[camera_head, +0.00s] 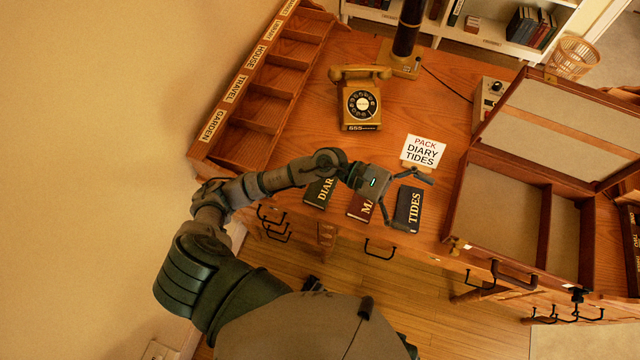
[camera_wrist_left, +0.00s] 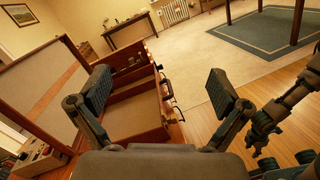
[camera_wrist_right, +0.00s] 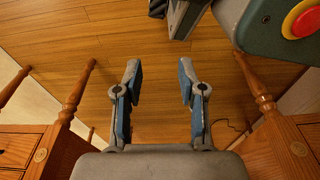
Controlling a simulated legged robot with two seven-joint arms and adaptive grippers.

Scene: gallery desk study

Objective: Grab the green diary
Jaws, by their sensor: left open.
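The green diary (camera_head: 319,193) is a dark green book with "DIAR" showing, lying near the front edge of the desk; my left arm's wrist passes above its top and right side and partly hides it. A red book (camera_head: 360,206) lies right of it, partly behind my left gripper. A black book lettered "TIDES" (camera_head: 408,209) lies further right. My left gripper (camera_head: 424,205) is open and empty above the black book, fingers pointing right, to the right of the diary. My right gripper (camera_wrist_right: 158,75) is open and empty over the wooden floor in the right wrist view.
An open case (camera_head: 495,255) stands at the desk's right; it also shows in the left wrist view (camera_wrist_left: 140,117). A card reading "PACK DIARY TIDES" (camera_head: 423,151) stands behind the books. A rotary telephone (camera_head: 361,105) and labelled sorter (camera_head: 262,90) are further back. Bare desk lies between.

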